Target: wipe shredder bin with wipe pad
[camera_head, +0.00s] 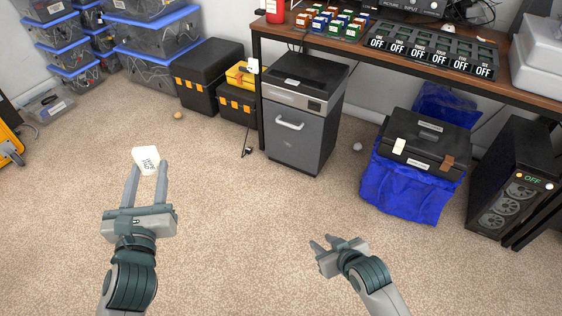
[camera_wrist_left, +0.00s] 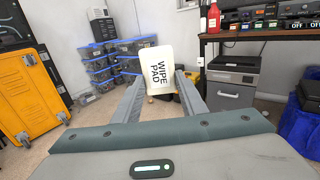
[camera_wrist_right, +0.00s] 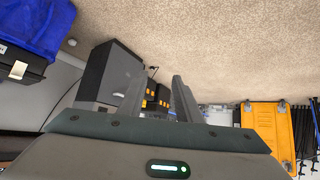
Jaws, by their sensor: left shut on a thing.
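The white wipe pad (camera_head: 145,158), lettered "WIPE PAD", is held at the fingertips of my left gripper (camera_head: 147,169), above the carpet. It also shows upright between the fingers in the left wrist view (camera_wrist_left: 157,68). The shredder (camera_head: 305,80) stands under the desk's left end; its grey bin (camera_head: 297,140) front has a light handle and appears closed. It also shows in the left wrist view (camera_wrist_left: 230,97) and, upside down, in the right wrist view (camera_wrist_right: 112,72). The pad is apart from it, to its left and nearer me. My right gripper (camera_head: 321,240) is open and empty, in front of the shredder.
Black-and-yellow toolboxes (camera_head: 208,72) stand left of the shredder. A black case (camera_head: 428,140) on a blue cloth (camera_head: 400,190) and a PC tower (camera_head: 510,190) are at right. A small ball (camera_head: 178,115) lies on the carpet. The carpet before the shredder is clear.

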